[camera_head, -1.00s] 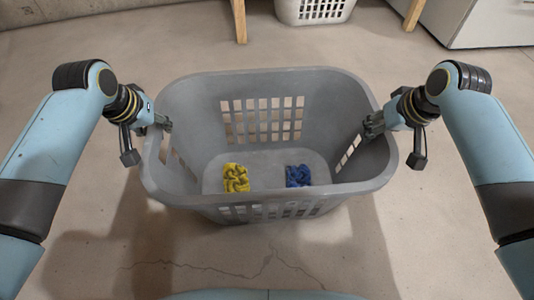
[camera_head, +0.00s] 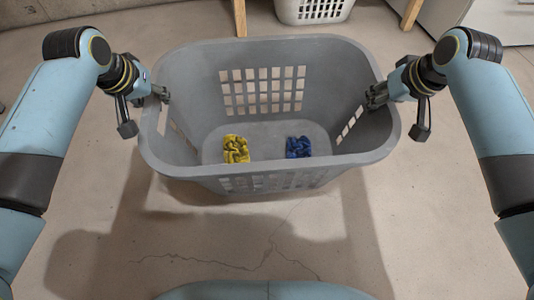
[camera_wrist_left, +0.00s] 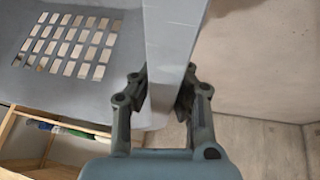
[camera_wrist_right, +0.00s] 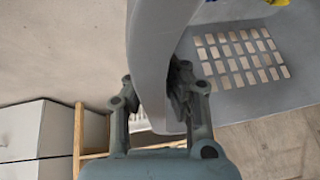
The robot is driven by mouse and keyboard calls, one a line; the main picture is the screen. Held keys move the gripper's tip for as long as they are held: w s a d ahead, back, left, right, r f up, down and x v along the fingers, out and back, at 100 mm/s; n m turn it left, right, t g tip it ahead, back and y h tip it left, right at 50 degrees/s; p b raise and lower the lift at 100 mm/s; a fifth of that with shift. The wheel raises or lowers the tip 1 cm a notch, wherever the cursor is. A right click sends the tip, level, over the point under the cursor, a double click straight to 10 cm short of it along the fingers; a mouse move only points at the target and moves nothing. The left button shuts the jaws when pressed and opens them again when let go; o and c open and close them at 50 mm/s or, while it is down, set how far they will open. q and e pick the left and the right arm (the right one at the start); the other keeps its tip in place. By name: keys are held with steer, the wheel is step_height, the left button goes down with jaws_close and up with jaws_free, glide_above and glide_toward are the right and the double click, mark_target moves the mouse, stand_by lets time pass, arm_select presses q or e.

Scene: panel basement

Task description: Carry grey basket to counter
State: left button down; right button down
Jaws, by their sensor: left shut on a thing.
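The grey basket (camera_head: 270,184) is in the middle of the head view, upright and seemingly clear of the floor. A yellow cloth (camera_head: 236,149) and a blue cloth (camera_head: 298,147) lie on its bottom. My left gripper (camera_head: 160,94) is shut on its left rim; the left wrist view shows the basket wall (camera_wrist_left: 172,40) between the fingers. My right gripper (camera_head: 376,95) holds the right rim, with the wall (camera_wrist_right: 152,45) between its fingers in the right wrist view. The counter's top is not clearly in view; wooden legs (camera_head: 239,18) show at the back.
A white basket (camera_head: 312,10) stands on the floor between the wooden legs. A white cabinet (camera_head: 485,22) is at the back right; drawers also show in the right wrist view (camera_wrist_right: 35,135). The concrete floor (camera_head: 90,205) around the grey basket is clear.

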arm_select(q)
steer(key=shift+a+r, duration=0.1)
steer(key=shift+a, duration=0.3)
arm_select(e)
steer(key=shift+w+d+r, duration=0.1)
steer(key=shift+d+r, duration=0.05)
steer(key=shift+d, duration=0.25)
